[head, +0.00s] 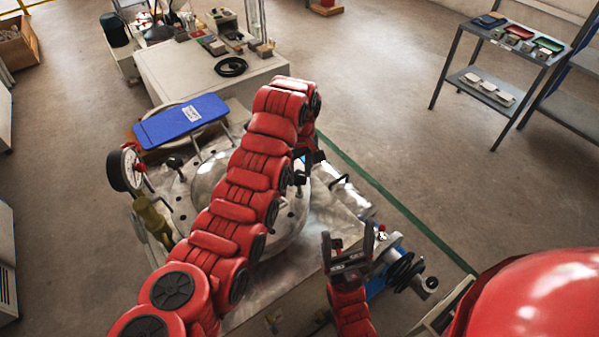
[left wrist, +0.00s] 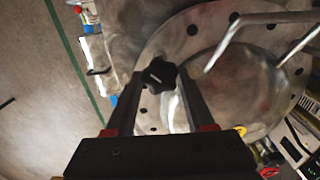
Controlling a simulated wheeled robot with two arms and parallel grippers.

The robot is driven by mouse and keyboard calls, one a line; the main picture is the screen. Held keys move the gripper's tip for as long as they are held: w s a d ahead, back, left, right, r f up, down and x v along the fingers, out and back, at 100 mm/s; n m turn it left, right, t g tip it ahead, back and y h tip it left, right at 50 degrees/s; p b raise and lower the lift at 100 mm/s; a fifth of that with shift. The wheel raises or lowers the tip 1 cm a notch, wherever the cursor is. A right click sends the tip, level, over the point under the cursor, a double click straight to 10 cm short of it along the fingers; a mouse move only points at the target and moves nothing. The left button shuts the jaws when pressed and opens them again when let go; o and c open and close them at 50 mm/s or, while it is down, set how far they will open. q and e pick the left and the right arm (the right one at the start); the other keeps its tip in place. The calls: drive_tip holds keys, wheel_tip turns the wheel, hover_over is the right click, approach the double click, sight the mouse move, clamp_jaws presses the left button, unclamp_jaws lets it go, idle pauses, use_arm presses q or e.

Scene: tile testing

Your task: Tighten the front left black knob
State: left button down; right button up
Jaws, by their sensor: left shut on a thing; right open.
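A black lobed knob (left wrist: 158,75) sits between the fingertips of my left gripper (left wrist: 160,84) in the left wrist view, at the edge of a round grey metal plate (left wrist: 190,40). The left gripper is shut on it. In the head view my left arm reaches over the shiny dome (head: 208,181), and its wrist bends down at the right of the dome, largely hiding the held knob. Another black knob (head: 174,161) shows at the left of the plate. My right gripper (head: 347,246) is open and empty, lower right of the dome.
A blue panel (head: 183,121) stands behind the dome, with a round gauge (head: 125,169) at the left. A blue and grey device with a black handwheel (head: 403,270) is near my right gripper. A white table (head: 180,75) stands behind.

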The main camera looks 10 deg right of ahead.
use_arm(q)
drive_tip(key=shift+c, duration=1.3)
unclamp_jaws()
wheel_tip(320, 180, up, 18)
drive_tip(key=shift+f+p, duration=0.25)
drive_tip(key=shift+p, duration=0.1)
